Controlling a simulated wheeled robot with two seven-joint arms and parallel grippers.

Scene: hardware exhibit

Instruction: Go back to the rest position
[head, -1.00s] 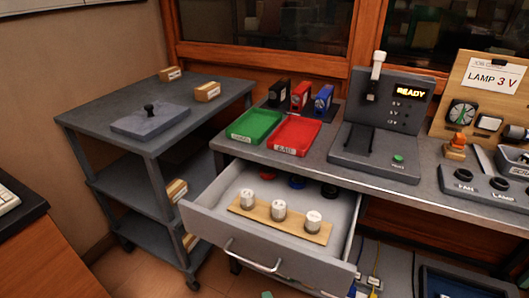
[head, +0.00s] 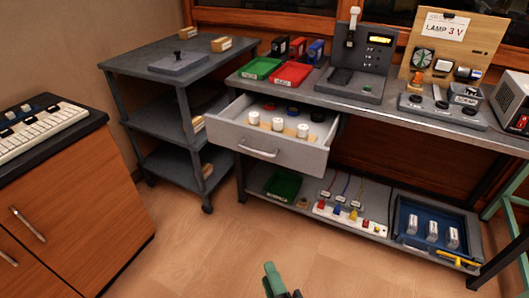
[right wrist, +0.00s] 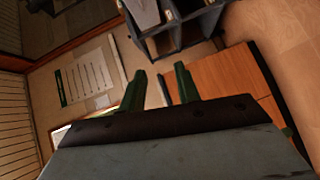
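My right gripper (head: 276,282) shows at the bottom middle of the head view, in front of the floor and apart from the furniture. In the right wrist view its two green fingers (right wrist: 160,88) stand apart with nothing between them, so it is open and empty. My left gripper is in neither view.
The workbench (head: 400,108) has its drawer (head: 262,150) pulled out, with white weights inside. A grey cart (head: 130,68) stands left of it, and a wooden cabinet (head: 65,205) with a keyboard-like device is at the left. The floor (head: 215,250) between is clear.

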